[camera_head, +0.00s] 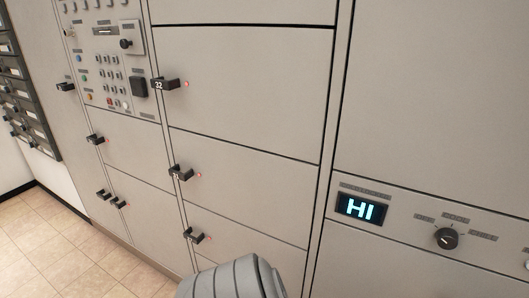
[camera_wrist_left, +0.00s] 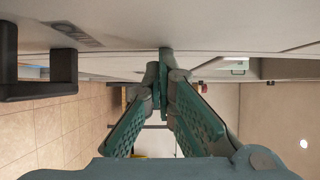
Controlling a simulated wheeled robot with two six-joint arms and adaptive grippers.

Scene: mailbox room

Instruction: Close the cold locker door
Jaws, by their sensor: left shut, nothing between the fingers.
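In the head view, a wall of pale grey locker doors (camera_head: 250,95) fills most of the picture. The doors in sight look flush, and I cannot tell which one is the cold locker. My left gripper (camera_wrist_left: 166,68) shows in the left wrist view, its green padded fingers meeting at the tips, with nothing held. The tips are at or very near a pale panel face (camera_wrist_left: 235,20) across the top; contact cannot be told. A dark bar handle (camera_wrist_left: 38,88) is on that panel at the left, beside a small label (camera_wrist_left: 74,33). My right gripper is not in view.
A lit "HI" display (camera_head: 361,208) and a black knob (camera_head: 446,238) sit on a panel at the right. A button panel (camera_head: 108,75) is at upper left. Several black handles stick out from the doors. Tiled floor (camera_head: 40,250) is clear at lower left.

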